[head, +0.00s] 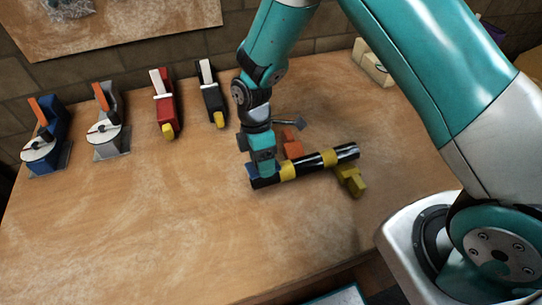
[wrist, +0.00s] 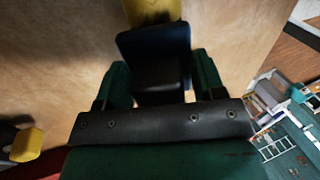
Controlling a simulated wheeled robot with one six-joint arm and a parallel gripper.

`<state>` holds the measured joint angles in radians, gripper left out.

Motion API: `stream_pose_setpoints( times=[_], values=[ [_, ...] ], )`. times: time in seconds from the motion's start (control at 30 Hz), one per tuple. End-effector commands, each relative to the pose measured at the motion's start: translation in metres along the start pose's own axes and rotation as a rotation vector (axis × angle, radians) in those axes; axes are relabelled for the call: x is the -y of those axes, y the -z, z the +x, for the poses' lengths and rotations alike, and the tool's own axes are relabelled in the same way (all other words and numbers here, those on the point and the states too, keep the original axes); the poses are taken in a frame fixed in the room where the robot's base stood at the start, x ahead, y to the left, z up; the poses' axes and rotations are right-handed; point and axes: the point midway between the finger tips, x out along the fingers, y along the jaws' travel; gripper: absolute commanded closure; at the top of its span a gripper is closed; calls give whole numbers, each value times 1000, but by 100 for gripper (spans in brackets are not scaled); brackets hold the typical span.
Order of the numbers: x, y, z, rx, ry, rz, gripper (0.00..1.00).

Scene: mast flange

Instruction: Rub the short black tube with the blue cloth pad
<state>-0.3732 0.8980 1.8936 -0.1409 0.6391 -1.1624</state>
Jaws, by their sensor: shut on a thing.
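The short black tube (head: 312,162) with yellow bands lies slantwise on the wooden bench, its right end near a yellow block (head: 350,180). My gripper (head: 262,170) points down at the tube's left end. It is shut on the blue cloth pad (head: 252,170), which shows as a small blue patch against that end. In the wrist view the dark blue pad (wrist: 155,42) and a black block-like part (wrist: 160,78) sit between my fingers (wrist: 160,85). A yellow part (wrist: 152,10) lies just beyond the pad. The contact face between pad and tube is hidden.
An orange part (head: 292,146) stands behind the tube, close to my gripper. Blue (head: 45,135), grey (head: 107,122), red (head: 164,103) and black (head: 211,92) tools stand at the left and back. A cream block (head: 372,62) is at the back right. The front left bench is clear.

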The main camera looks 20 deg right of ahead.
Motion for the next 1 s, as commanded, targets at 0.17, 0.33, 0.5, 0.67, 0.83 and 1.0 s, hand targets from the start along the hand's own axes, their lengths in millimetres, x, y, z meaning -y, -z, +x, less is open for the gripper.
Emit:
stream_pose_setpoints(
  times=[0.17,0.33,0.5,0.67,0.83,1.0],
  values=[
    [0,9,1,0,1,-1,56],
    [0,9,-1,0,1,0,56],
    [0,-4,-1,-1,1,3,56],
    [1,-19,0,-2,0,2,56],
    [1,-29,1,0,1,1,56],
    [2,-35,1,0,2,2,56]
  ],
)
